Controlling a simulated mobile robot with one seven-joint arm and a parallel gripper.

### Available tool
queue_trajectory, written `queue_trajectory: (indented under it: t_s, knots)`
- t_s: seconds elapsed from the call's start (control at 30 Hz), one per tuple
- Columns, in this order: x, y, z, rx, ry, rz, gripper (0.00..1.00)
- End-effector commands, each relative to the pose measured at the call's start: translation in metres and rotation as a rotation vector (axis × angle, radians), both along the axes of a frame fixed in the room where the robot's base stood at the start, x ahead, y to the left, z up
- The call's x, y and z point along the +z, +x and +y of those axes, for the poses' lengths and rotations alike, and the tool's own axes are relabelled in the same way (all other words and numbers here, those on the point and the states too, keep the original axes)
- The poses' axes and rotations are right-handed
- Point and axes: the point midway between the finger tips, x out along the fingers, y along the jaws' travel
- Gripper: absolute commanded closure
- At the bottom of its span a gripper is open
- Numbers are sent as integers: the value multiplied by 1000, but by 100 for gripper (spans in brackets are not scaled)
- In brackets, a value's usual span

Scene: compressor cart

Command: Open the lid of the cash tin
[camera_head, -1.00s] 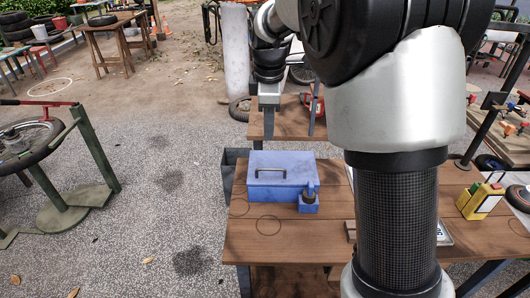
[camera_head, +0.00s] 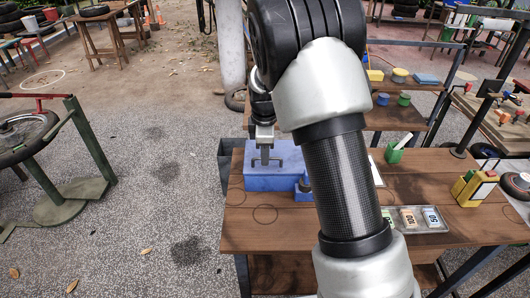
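The blue cash tin (camera_head: 268,183) stands on the wooden table at its back left, and its lid looks shut. A dark bracket-shaped handle (camera_head: 281,161) sits on the lid. My gripper (camera_head: 265,162) points down over the tin, with its fingertips at the middle of the handle. The fingers line up in this view, so I cannot tell whether they are apart or closed on the handle. My arm hides the tin's right side and part of a small blue block (camera_head: 302,187) beside it.
The wooden table (camera_head: 240,228) is bare at its front left. My arm crosses its middle. Right of it are a tray with coloured cards (camera_head: 410,219), a green holder (camera_head: 394,155) and a yellow item (camera_head: 470,188). A dark bin (camera_head: 224,165) stands left of the tin.

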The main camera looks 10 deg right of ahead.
Motion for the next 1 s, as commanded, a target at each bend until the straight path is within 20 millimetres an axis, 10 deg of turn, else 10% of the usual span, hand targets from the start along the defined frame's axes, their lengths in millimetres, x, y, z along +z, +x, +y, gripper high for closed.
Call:
queue_trajectory:
  t_s: [0.27,0.43,1.0]
  knots:
    - [-1,0,0,0,0,0,73]
    - [-1,0,0,0,0,0,100]
    - [-1,0,0,0,0,0,100]
